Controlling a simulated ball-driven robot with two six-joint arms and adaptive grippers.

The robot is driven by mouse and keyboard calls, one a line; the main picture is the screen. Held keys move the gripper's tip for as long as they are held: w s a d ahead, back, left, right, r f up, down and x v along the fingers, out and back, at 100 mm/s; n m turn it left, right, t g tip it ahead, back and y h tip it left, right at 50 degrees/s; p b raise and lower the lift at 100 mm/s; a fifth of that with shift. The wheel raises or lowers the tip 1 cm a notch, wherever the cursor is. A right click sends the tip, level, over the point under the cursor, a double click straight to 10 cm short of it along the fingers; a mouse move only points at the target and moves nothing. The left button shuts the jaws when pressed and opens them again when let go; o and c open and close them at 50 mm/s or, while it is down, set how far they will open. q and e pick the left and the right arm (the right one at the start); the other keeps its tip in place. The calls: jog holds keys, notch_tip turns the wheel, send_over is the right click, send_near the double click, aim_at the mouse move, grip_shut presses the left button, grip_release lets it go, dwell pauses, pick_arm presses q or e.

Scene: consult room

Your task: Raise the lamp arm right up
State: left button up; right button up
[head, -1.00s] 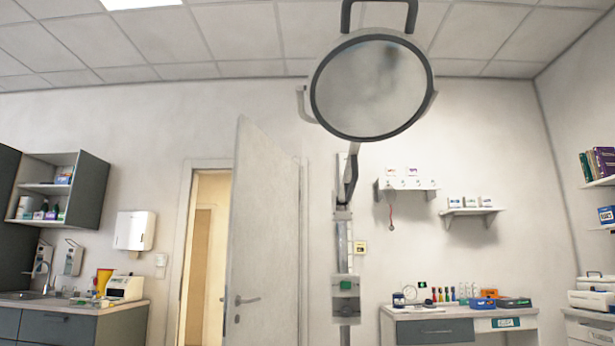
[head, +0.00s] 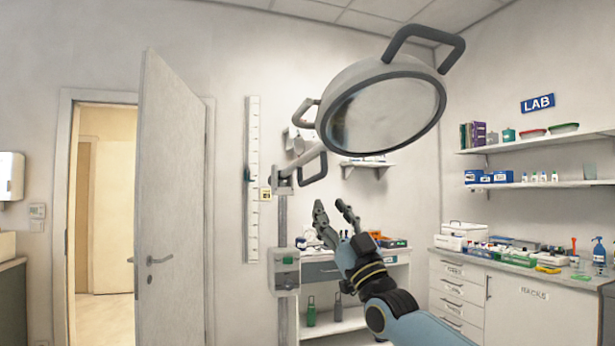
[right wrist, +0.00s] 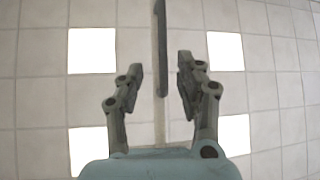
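The lamp has a round grey head (head: 384,108) with a dark rim, tilted, and a dark grip loop (head: 430,42) at its upper right. A smaller side handle (head: 304,114) is at its left. The lamp arm (head: 313,168) is a short dark and light link between the head and the upright post (head: 283,230). My right gripper (head: 331,206) is raised, just below the lamp head and right of the post. Its fingers are apart and empty. In the right wrist view the open fingers (right wrist: 158,80) face the ceiling, with a dark bar (right wrist: 160,50) between and beyond them, apart from both. My left gripper is out of view.
An open door (head: 172,190) stands at the left. A white lab cabinet (head: 530,300) with trays and bottles is at the right, under wall shelves (head: 540,185). A low desk (head: 320,268) is behind my right gripper. The air around the lamp head looks clear.

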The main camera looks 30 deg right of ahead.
aim_at(310, 180)
jog(key=p+x, duration=0.2)
jog(key=x, duration=0.7)
jog(key=shift+w+a+r, duration=0.15)
jog(key=shift+w, duration=0.2)
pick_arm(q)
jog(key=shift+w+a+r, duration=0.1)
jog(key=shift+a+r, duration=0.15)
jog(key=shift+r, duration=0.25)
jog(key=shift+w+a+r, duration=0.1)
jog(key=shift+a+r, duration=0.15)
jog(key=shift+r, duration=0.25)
pick_arm(e)
jog(key=shift+c, duration=0.2)
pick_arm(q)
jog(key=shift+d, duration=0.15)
pick_arm(e)
grip_shut()
